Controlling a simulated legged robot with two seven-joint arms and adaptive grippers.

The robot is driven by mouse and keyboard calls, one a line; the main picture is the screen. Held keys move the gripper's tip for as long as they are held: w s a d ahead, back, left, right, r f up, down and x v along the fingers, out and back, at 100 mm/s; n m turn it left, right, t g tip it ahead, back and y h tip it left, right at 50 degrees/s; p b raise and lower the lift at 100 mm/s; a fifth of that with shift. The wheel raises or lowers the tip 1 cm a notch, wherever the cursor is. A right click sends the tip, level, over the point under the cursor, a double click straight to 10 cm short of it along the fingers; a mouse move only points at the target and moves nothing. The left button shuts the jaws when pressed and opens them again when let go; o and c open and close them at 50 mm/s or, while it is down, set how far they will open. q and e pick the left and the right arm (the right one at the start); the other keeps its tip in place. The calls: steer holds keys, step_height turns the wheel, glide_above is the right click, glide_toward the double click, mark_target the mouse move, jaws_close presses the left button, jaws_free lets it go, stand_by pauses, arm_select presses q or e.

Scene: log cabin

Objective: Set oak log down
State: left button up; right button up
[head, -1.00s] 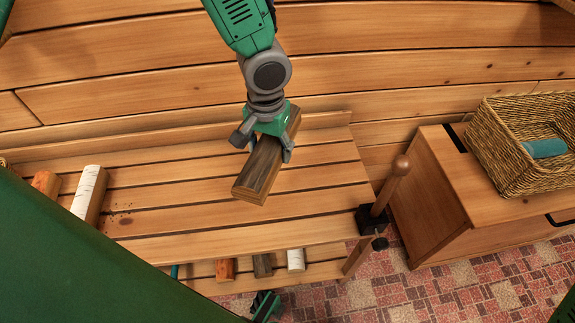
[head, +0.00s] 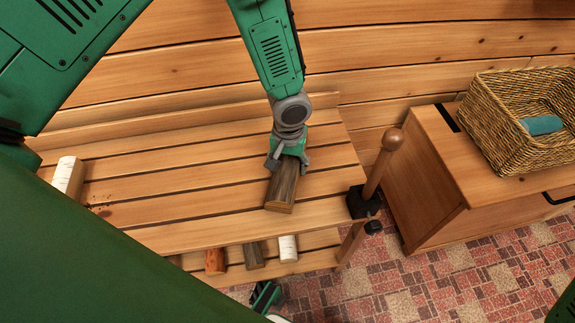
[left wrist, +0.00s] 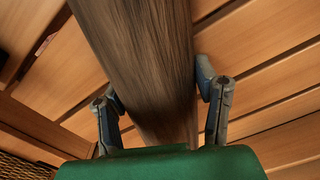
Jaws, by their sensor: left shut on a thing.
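The oak log (head: 281,187) is a short split piece with dark grey-brown bark and a paler cut edge. My left gripper (head: 287,158) is shut on it, with its fingers on either side. The log is low over the right part of the slatted top shelf (head: 200,190), its cut end toward the front edge. I cannot tell whether it touches the slats. In the left wrist view the log (left wrist: 145,60) runs between the two fingers (left wrist: 160,100), with slats behind.
A white birch log (head: 68,175) lies at the shelf's left. Below are an orange-brown log (head: 214,261), a dark log (head: 253,256) and a white log (head: 288,248). A round-topped post (head: 382,165) stands right of the shelf. A wicker basket (head: 490,110) sits on a wooden chest (head: 425,180).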

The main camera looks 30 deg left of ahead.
mark_target(288, 157)
arm_select(q)
steer(key=shift+d, duration=0.3)
steer(key=shift+a+f, duration=0.1)
steer(key=shift+a, duration=0.05)
steer(key=o, duration=1.7)
steer(key=shift+a, duration=0.15)
steer(key=shift+a+f, duration=0.1)
steer(key=shift+a, duration=0.1)
steer(key=shift+d+r, duration=0.1)
steer(key=shift+r, duration=0.15)
step_height(288, 157, up, 12)
steer(key=p, duration=0.3)
steer(key=shift+d+p, duration=0.1)
steer(key=shift+p, duration=0.2)
arm_select(e)
step_height(288, 157, up, 3)
steer(key=shift+d+r, duration=0.15)
arm_select(q)
steer(key=shift+d, duration=0.1)
steer(key=shift+f, duration=0.1)
arm_select(e)
steer(key=shift+s, duration=0.1)
